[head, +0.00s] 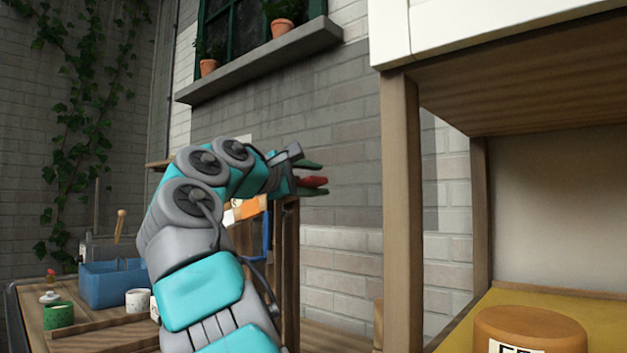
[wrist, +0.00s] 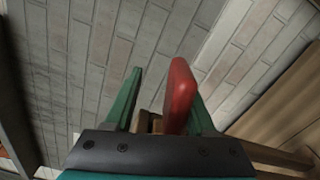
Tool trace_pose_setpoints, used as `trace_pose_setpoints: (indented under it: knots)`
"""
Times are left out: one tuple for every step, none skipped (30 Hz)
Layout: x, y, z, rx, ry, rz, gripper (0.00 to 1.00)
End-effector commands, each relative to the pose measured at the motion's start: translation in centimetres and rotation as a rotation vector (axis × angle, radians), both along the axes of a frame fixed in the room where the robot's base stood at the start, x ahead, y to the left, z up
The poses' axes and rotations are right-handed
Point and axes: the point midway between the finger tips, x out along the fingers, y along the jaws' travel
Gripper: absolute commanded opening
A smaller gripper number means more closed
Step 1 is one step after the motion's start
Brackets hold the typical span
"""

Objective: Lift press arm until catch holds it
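My gripper (head: 322,179) is raised in front of the brick wall, with its two green fingers apart. A red piece (head: 313,181), which looks like the grip of the press arm, lies between the fingers. In the wrist view the red piece (wrist: 181,95) stands close against the right finger, and a gap shows between it and the left finger. Whether it touches the right finger I cannot tell. A brown wooden part (wrist: 148,122) shows low between the fingers. A wooden upright (head: 291,270) stands below my gripper. The catch cannot be made out, and my arm hides much of the press area.
A wooden shelf post (head: 400,200) stands right of my gripper, with an orange labelled container (head: 530,325) on the shelf. A window ledge (head: 260,60) is above.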

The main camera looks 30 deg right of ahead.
Motion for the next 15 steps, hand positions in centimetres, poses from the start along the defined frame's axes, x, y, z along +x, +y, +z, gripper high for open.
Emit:
trace_pose_setpoints:
  knots:
    - [-0.1,0.0,0.1,-0.001,-0.001,-0.001,0.50]
    - [-0.1,0.0,0.1,-0.001,-0.001,-0.001,0.50]
    - [-0.1,0.1,0.1,-0.001,-0.001,-0.001,0.50]
    - [-0.2,0.3,0.1,-0.001,-0.001,-0.001,0.50]
    - [-0.2,0.5,0.1,-0.001,-0.001,-0.001,0.50]
    - [-0.3,0.8,0.1,-0.001,-0.001,-0.001,0.50]
    - [-0.4,1.0,0.1,-0.001,0.000,-0.001,0.50]
    - [-0.5,1.3,0.1,-0.001,0.000,-0.001,0.50]
    - [-0.7,1.8,0.1,-0.002,0.001,-0.001,0.50]
    - [-0.8,2.2,0.1,-0.002,0.001,-0.001,0.50]
    - [-1.0,2.7,0.1,-0.002,0.001,-0.001,0.50]
    - [-1.2,3.4,0.1,-0.002,0.000,0.002,0.50]
    - [-1.4,3.9,0.1,-0.003,0.000,0.002,0.50]
    - [-1.6,4.5,0.1,-0.002,-0.001,0.002,0.50]
    - [-1.9,5.1,0.1,-0.003,-0.002,0.002,0.50]
